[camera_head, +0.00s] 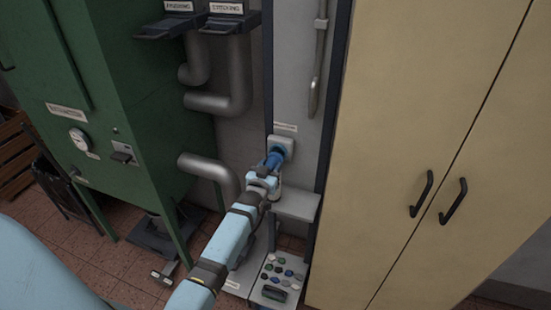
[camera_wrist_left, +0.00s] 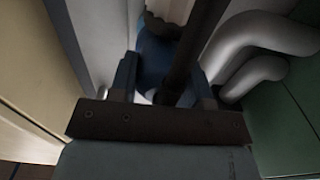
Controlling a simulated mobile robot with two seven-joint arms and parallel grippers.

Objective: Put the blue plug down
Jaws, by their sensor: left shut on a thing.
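The blue plug (camera_head: 276,156) is at the grey wall socket (camera_head: 286,145) on the narrow panel, with its front end against the socket. I cannot tell how deep it sits. My left gripper (camera_head: 265,176) is shut on the blue plug from the near side. In the left wrist view the plug (camera_wrist_left: 153,62) shows between the two fingers of the gripper (camera_wrist_left: 158,80), partly hidden behind a dark bar. My right gripper is not in view.
A small grey shelf (camera_head: 297,205) juts out below the socket. Below it stands a tray with several coloured pieces (camera_head: 283,270). Grey pipes (camera_head: 215,172) and a green machine (camera_head: 110,120) are to the left. A beige cabinet (camera_head: 420,120) closes off the right.

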